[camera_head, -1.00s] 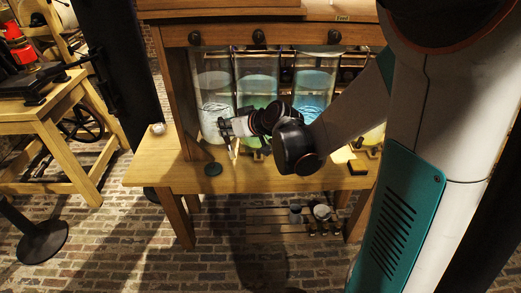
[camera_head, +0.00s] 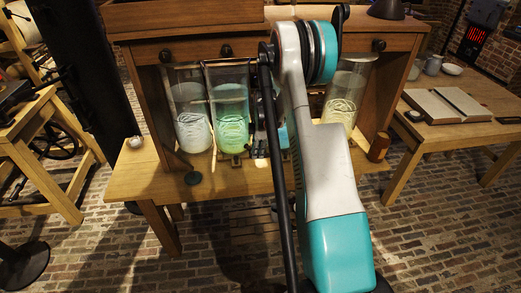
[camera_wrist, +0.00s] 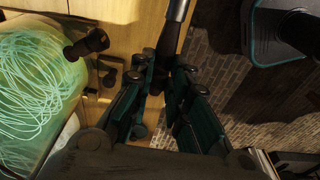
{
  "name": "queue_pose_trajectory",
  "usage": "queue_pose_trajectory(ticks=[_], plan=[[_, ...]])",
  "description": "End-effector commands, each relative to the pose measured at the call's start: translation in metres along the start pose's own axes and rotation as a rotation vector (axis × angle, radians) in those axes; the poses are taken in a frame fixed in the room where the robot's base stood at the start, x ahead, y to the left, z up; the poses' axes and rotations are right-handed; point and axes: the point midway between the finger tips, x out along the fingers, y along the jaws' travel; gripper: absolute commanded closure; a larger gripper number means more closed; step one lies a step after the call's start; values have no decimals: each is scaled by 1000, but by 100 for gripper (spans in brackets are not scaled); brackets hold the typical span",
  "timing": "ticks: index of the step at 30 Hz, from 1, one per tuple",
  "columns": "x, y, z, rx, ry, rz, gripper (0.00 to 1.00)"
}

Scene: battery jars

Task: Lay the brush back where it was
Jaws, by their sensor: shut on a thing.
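In the wrist view my gripper (camera_wrist: 170,75) is shut on the brush (camera_wrist: 172,38). The brush has a dark handle and a silver band towards the top edge of the picture; its bristle end is out of view. The brush is held over the edge of the wooden bench (camera_wrist: 128,18), with brick floor visible to the right.
Glass jars stand in the wooden cabinet: a pale one (camera_head: 192,120), a green one (camera_head: 230,120) and a yellowish one (camera_head: 346,95). A dark disc (camera_head: 193,178) and an amber cylinder (camera_head: 379,146) are on the bench. A side table (camera_head: 440,135) bears an open book (camera_head: 447,105).

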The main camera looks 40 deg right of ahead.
Motion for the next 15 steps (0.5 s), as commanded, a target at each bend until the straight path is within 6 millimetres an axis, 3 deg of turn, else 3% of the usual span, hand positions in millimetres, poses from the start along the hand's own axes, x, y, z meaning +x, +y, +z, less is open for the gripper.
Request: queue_pose_trajectory(ticks=[4,15], plan=[[5,1,12,-20,-24,4,100],[28,1,15,-20,-24,5,100]])
